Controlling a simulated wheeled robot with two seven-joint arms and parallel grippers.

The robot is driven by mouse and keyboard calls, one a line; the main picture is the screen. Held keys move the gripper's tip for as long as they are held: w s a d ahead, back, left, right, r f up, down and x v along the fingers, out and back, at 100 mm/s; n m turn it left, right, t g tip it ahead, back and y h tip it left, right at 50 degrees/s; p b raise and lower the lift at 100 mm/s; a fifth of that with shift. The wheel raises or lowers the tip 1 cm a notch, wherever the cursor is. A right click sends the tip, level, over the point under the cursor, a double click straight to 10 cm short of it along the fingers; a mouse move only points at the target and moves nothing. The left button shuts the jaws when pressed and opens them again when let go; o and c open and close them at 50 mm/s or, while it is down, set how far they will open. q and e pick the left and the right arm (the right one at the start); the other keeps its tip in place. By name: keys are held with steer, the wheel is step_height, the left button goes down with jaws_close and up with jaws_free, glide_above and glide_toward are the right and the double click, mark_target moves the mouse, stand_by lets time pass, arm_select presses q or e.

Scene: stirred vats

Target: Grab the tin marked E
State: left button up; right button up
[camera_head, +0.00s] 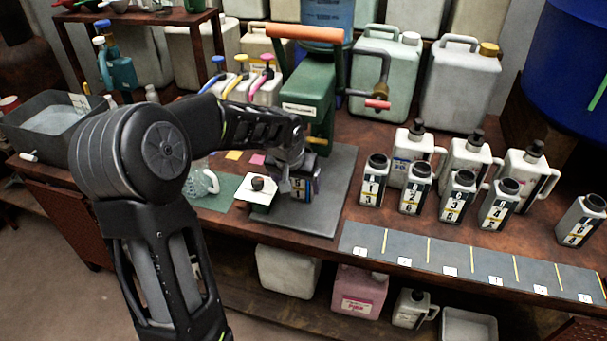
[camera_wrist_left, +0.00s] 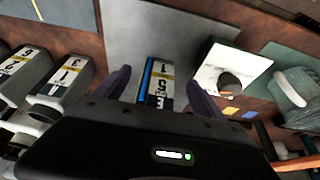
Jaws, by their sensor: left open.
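A tin with a white label, yellow band and blue stripe (camera_wrist_left: 154,84) lies between the two fingers of my left gripper (camera_wrist_left: 158,92) in the left wrist view. Its characters are small and turned; I cannot surely read an E. The fingers are open, one on each side, with a visible gap on the right. In the head view, my left gripper (camera_head: 291,176) is over this tin (camera_head: 302,190) on the grey mat (camera_head: 335,190), hiding much of it. My right gripper is not in view.
Several labelled black-capped tins (camera_head: 373,182) stand to the right on the wooden bench, before white jugs (camera_head: 467,160). A green hand-cranked machine (camera_head: 308,95) stands behind the gripper. A white card with a dark knob (camera_head: 256,191) is just left. A marked grey strip (camera_head: 470,264) runs along the front edge.

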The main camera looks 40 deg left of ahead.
arm_select(q)
steer(key=shift+w, duration=0.1)
steer(key=shift+w+a, duration=0.1)
steer(key=shift+w, duration=0.2)
steer(key=w, duration=0.1)
steer(key=w+a, duration=0.1)
steer(key=w+p, duration=0.1)
steer(key=w, duration=0.1)
steer(key=shift+w+a+f, duration=0.1)
steer(key=shift+a+f, duration=0.15)
steer(key=shift+f, duration=0.1)
steer(key=shift+w+f, duration=0.1)
steer(key=shift+f, duration=0.15)
steer(key=shift+r, duration=0.1)
jaws_close()
stand_by(0.7)
